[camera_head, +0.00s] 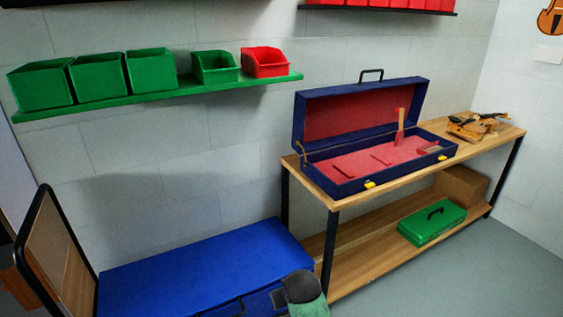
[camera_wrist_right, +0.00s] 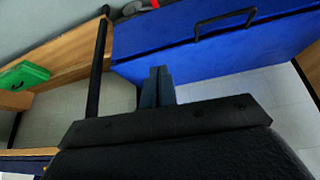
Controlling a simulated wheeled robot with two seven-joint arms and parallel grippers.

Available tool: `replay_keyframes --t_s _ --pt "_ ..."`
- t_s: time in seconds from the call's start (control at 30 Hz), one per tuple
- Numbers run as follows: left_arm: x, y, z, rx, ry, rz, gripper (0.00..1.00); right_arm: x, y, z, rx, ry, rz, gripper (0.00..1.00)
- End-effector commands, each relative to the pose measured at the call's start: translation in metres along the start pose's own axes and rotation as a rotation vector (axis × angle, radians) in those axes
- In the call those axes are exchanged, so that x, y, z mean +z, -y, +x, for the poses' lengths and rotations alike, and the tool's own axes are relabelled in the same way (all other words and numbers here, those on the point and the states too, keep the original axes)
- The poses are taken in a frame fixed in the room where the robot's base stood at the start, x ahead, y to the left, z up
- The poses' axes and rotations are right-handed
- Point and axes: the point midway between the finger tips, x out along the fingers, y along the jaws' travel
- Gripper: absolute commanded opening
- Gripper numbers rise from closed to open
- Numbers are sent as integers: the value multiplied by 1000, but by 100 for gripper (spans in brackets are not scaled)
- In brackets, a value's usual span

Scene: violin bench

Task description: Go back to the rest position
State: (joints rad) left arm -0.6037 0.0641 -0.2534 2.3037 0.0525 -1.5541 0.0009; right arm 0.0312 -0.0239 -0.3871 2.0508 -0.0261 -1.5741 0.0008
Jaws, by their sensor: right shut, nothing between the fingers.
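My right gripper (camera_wrist_right: 157,76) shows in the right wrist view, its fingers together and empty. Behind its fingertips are the floor and a blue cabinet (camera_wrist_right: 215,62) with a black handle (camera_wrist_right: 225,20). Nothing is seen touching the fingers. In the head view, a dark rounded part with a pale green section shows at the bottom edge, in front of the blue cabinet (camera_head: 200,262); I cannot tell what it belongs to. My left gripper is in neither view.
An open blue case (camera_head: 350,185) with red lining stands on the wooden bench (camera_head: 400,183). A green toolbox (camera_head: 432,222) sits on the lower shelf. A green wall shelf (camera_head: 190,92) holds several bins. Floor is clear at right.

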Motion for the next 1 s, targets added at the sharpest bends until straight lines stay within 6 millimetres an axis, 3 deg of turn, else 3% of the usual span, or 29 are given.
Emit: replay_keyframes --t_s 0.03,0.2,0.5,0.8,1.0 --pt "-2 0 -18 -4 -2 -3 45 14 -4 -24 -12 -3 21 0" --pt "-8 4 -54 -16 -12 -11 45 61 -16 -79 -35 -7 75 0" --pt "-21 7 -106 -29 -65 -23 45 146 -28 -147 -36 33 145 0" --pt "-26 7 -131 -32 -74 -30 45 246 -18 -165 -43 199 185 0" --pt "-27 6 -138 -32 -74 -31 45 286 -4 -172 -60 271 193 0"
